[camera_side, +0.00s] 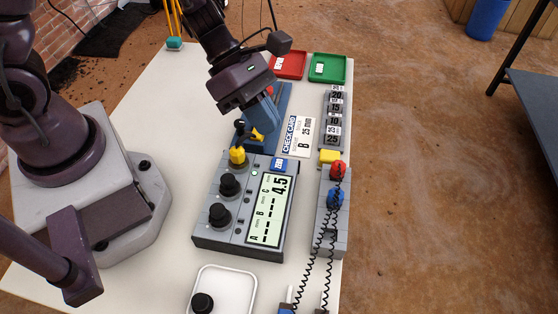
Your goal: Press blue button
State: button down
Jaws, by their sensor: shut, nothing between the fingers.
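A blue button (280,164) with white lettering sits at the top edge of the grey meter (217,236), beside its display (268,210), which reads 4.5. My gripper (243,132) is shut and empty. It points down above and beyond the meter, up and to the left of the blue button and apart from it. Its fingertips are small and partly lost against the blue fixture (283,101) behind them. A yellow knob (237,156) and two black knobs (229,184) stand along the meter's left side.
A grey rack (329,232) at the right holds a red (338,168) and a blue plug (335,197) with coiled black cords. Numbered weights (334,121), a check card (299,134), red (289,64) and green trays (328,68) lie beyond. A white tray (244,283) is in front.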

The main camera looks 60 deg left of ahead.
aim_at(279, 161)
jog(key=shift+w+a+f+n+t, duration=0.1)
jog(key=shift+w+n+t, duration=0.35)
jog(key=shift+n, duration=0.8)
jog(key=shift+w+a+f+n+t, duration=0.1)
jog(key=shift+w+n+t, duration=0.35)
jog(key=shift+n, duration=0.85)
jog(key=shift+w+a+n+t, duration=0.15)
jog(key=shift+w+n, duration=0.45)
jog(key=shift+n, duration=0.65)
jog(key=shift+d, duration=0.1)
jog(key=shift+f, duration=4.4)
